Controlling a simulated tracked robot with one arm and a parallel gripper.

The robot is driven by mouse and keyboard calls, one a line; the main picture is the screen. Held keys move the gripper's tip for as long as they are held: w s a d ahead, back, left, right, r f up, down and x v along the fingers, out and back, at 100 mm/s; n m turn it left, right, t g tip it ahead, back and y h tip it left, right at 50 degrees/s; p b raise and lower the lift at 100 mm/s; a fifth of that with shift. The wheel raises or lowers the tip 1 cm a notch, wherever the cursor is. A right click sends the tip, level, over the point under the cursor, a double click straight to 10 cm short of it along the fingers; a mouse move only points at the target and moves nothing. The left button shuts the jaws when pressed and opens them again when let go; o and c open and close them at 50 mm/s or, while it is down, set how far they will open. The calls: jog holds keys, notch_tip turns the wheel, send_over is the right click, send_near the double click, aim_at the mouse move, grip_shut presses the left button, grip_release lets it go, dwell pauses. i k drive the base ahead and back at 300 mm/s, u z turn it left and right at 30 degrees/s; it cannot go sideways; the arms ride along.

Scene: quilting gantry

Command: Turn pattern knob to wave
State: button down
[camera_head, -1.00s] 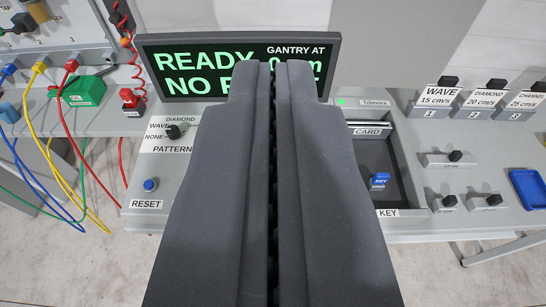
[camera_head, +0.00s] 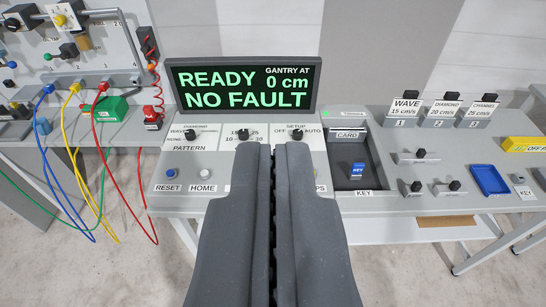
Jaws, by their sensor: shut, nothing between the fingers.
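The pattern knob (camera_head: 192,134) is a small black knob on the grey console at the left, above the label PATTERN. Small labels around it read NONE, WAVE and DIAMOND, partly too small to read clearly. I cannot tell for sure which label it points at. My gripper (camera_head: 265,146) is shut and empty, in the lower middle of the view, over the console to the right of the pattern knob and apart from it. Its fingers hide part of the console's front row of buttons.
A display (camera_head: 242,87) reading READY, 0 cm, NO FAULT stands behind the knobs. Two more knobs (camera_head: 243,134) (camera_head: 297,134) sit right of the pattern knob. A blue RESET button (camera_head: 171,173) is below it. A tray holds a blue KEY (camera_head: 357,170). Cables hang at the left.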

aim_at(190, 134)
jog(key=u, duration=0.25)
jog(key=i, duration=1.15)
jog(key=z, duration=0.2)
